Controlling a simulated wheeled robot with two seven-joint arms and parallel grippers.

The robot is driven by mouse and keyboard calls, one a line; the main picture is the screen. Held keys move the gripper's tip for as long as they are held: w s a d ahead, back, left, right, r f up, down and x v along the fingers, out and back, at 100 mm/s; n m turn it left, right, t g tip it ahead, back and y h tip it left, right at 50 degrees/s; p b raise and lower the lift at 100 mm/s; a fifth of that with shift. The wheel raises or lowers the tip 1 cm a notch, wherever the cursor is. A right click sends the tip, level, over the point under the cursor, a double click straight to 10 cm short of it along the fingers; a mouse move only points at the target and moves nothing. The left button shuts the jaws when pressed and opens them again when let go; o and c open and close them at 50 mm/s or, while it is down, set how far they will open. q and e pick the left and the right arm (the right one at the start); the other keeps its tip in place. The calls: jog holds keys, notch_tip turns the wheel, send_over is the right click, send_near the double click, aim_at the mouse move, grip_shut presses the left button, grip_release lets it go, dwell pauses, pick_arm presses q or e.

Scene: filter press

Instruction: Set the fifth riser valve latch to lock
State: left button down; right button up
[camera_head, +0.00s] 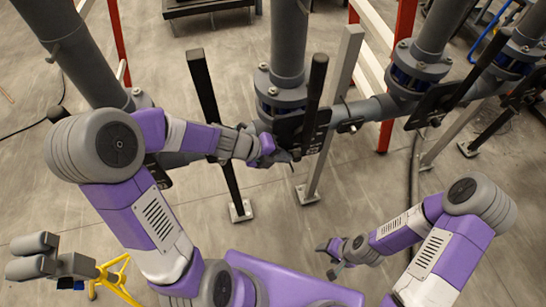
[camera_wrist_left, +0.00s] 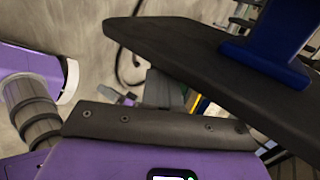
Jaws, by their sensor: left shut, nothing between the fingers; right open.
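Several vertical grey risers with flanged valves stand along a horizontal pipe in the head view. I cannot tell by count which one is the fifth. The valve (camera_head: 281,92) in the middle has a long black lever (camera_head: 317,80) standing up and a dark plate (camera_head: 290,128) at its front. My left gripper (camera_head: 287,158) is shut and empty, just below this plate; contact cannot be told. In the left wrist view a black plate (camera_wrist_left: 215,65) with a blue part (camera_wrist_left: 272,45) lies close ahead. The latch's position is not clear. My right gripper (camera_head: 335,257) is open and empty, low and away from the valves.
Grey support posts (camera_head: 335,110) and a black post (camera_head: 212,110) stand near my left arm. The floor around my right gripper is clear.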

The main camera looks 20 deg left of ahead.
dwell(0.3)
pick_arm(q)
jog(key=w+d, duration=0.1)
jog(key=w+d+p, duration=0.1)
jog(key=d, duration=0.1)
jog(key=shift+r, duration=0.1)
jog(key=shift+a, duration=0.1)
jog(key=shift+s+a+r+p, duration=0.2)
jog(key=shift+s+a+p, duration=0.05)
jog(key=shift+a+p, duration=0.2)
jog(key=p, duration=0.6)
send_near(298, 155)
jog(key=s+a+r, duration=0.2)
jog(key=s+a, duration=0.1)
jog(key=a, duration=0.1)
jog(key=shift+w+a+r, duration=0.1)
